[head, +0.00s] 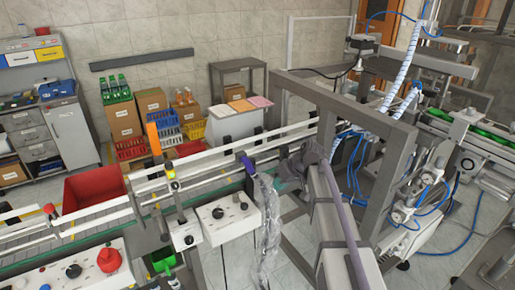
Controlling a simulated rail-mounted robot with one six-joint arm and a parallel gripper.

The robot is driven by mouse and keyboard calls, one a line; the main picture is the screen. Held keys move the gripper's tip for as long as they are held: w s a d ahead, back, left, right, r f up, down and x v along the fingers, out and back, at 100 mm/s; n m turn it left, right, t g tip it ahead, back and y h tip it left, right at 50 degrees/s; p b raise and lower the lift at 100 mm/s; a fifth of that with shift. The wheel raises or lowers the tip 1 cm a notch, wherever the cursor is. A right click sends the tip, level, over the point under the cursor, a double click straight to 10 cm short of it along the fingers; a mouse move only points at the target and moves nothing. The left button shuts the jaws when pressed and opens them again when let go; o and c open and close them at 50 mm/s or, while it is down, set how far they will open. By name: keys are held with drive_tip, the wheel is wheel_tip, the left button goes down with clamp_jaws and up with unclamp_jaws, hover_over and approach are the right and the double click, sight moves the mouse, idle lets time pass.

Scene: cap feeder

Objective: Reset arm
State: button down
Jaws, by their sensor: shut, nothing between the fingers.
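My arm rises from the bottom right of the head view, beside a purple hose or tube (345,225). Its grey, rounded end reaches the conveyor just left of the grey machine frame. My gripper (291,172) seems to be at this end, low over the conveyor edge. It is small and partly hidden by the arm, so its fingers are hard to make out. It is shut, and I see nothing held in it.
The railed conveyor (205,165) runs left to right. A control box (225,218) and a clear hanging strip (268,215) stand close to the left of my arm. The grey machine frame (385,125) is close on the right.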

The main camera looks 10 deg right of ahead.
drive_tip(key=s+f+m+g+h, duration=0.1)
drive_tip(key=s+f+m+h, duration=0.1)
drive_tip(key=s, duration=0.9)
drive_tip(key=s+a+f+m+g+h+b, duration=0.1)
drive_tip(key=s+h, duration=0.3)
drive_tip(key=s, duration=0.8)
drive_tip(key=shift+s+a+f+m+g, duration=0.15)
drive_tip(key=shift+s+f+m+g, duration=0.15)
drive_tip(key=shift+f+m, duration=0.4)
